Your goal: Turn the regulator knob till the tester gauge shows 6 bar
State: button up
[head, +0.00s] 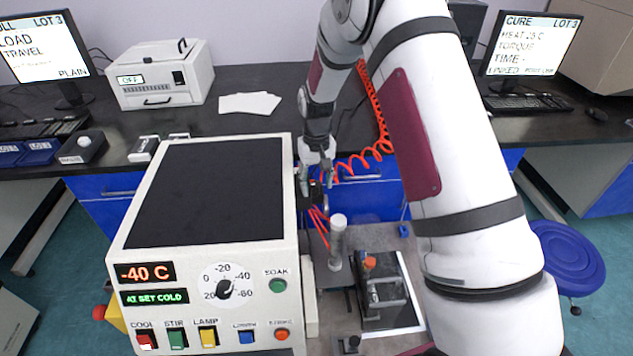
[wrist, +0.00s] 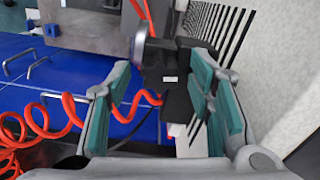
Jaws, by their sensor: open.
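My gripper (head: 316,186) is open, pointing down just behind the right rear side of the white cold-bath instrument. In the wrist view, its two teal-padded fingers (wrist: 162,72) stand apart on either side of a black regulator body (wrist: 176,92) with a small white label. I cannot tell whether either finger touches it. A grey round part (wrist: 138,46), seen nearly edge-on, sits at its left and may be the gauge; no dial face or reading shows. The knob cannot be told apart from the black body. In the head view, the regulator is a small dark shape mostly hidden by the fingers.
A red coiled hose (wrist: 42,122) runs close to my gripper. The white instrument (head: 300,225) with a black top stands at left. Papers (head: 250,102) lie on the dark bench behind.

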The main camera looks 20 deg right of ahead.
aim_at(317, 184)
notch_tip(317, 184, up, 12)
dwell(0.5)
dwell(1.4)
jog(key=s+r+t, duration=0.2)
jog(key=s+r, duration=1.4)
jog(key=s+r+t, duration=0.1)
jog(key=s+t, duration=0.1)
jog(key=s, duration=1.8)
jog(key=shift+d, duration=0.25)
jog(key=shift+r, duration=0.1)
